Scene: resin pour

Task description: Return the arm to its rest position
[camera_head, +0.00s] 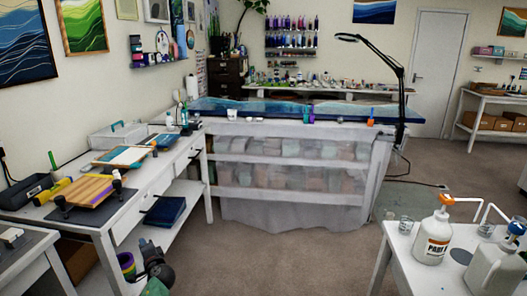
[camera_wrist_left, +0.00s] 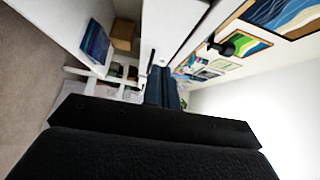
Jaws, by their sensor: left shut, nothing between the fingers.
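My left gripper (camera_head: 146,246) is low at the lower left of the head view, dark and small, beside the lower shelf of the white workbench (camera_head: 150,203). In the left wrist view its two dark fingers (camera_wrist_left: 160,78) are together, with nothing between them. That view is tilted and shows the white bench side close to the fingers. The gripper appears apart from the bench, though the exact gap is hard to tell. My right gripper is in neither view.
A white table (camera_head: 415,262) with a pump bottle (camera_head: 434,236) and a jug (camera_head: 494,270) stands at right. The carpet between (camera_head: 290,255) is clear.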

